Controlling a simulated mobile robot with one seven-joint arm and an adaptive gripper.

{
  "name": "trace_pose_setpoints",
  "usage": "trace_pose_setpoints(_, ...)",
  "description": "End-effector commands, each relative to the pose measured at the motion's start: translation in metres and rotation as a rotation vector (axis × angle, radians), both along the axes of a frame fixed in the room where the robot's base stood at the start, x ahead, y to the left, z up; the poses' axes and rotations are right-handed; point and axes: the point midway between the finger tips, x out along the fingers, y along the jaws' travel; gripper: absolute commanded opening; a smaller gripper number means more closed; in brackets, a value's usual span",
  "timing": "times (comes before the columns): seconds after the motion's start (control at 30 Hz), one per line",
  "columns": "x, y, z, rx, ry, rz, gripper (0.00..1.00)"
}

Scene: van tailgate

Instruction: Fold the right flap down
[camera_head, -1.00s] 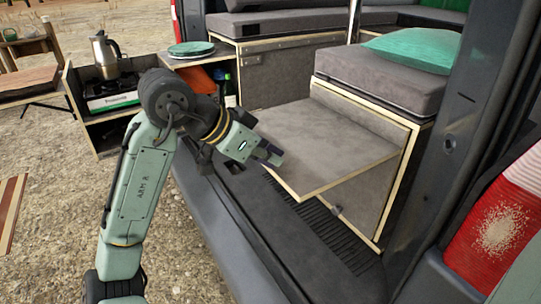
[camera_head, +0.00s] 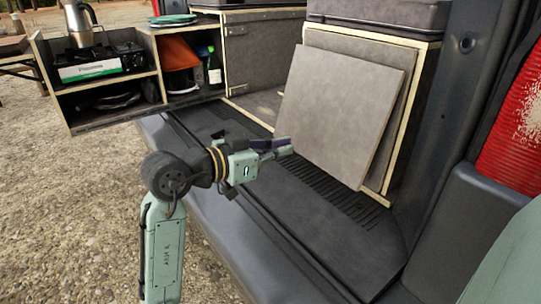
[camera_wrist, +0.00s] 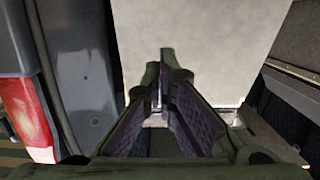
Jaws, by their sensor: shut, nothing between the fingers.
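The right flap (camera_head: 338,108) is a grey panel with a pale wooden edge on the front of the right bench box. It hangs steeply down, its lower edge tilted out from the box front. It also fills the upper middle of the wrist view (camera_wrist: 195,50). My gripper (camera_head: 290,147) is shut and empty, close to the flap's lower left edge in the head view. In the wrist view the fingertips (camera_wrist: 163,55) overlap the flap's face; I cannot tell whether they touch it.
At left stands a kitchen box (camera_head: 100,125) with a stove (camera_head: 100,65), kettle (camera_head: 78,22) and bottle (camera_head: 214,68). A dark door pillar (camera_head: 455,100) bounds the right.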

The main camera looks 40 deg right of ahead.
Motion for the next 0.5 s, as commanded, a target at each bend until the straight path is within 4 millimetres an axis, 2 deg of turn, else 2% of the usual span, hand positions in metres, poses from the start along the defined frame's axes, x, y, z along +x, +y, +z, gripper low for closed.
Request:
trace_pose_setpoints(0.03,-0.002,-0.007,-0.029,-0.043,0.009,-0.004,0.0)
trace_pose_setpoints(0.1,-0.002,-0.016,-0.045,-0.104,0.013,-0.005,0.0)
trace_pose_setpoints(0.33,-0.004,-0.052,-0.089,-0.305,0.027,-0.004,0.0)
trace_pose_setpoints(0.5,-0.006,-0.082,-0.11,-0.312,0.018,-0.003,0.0)
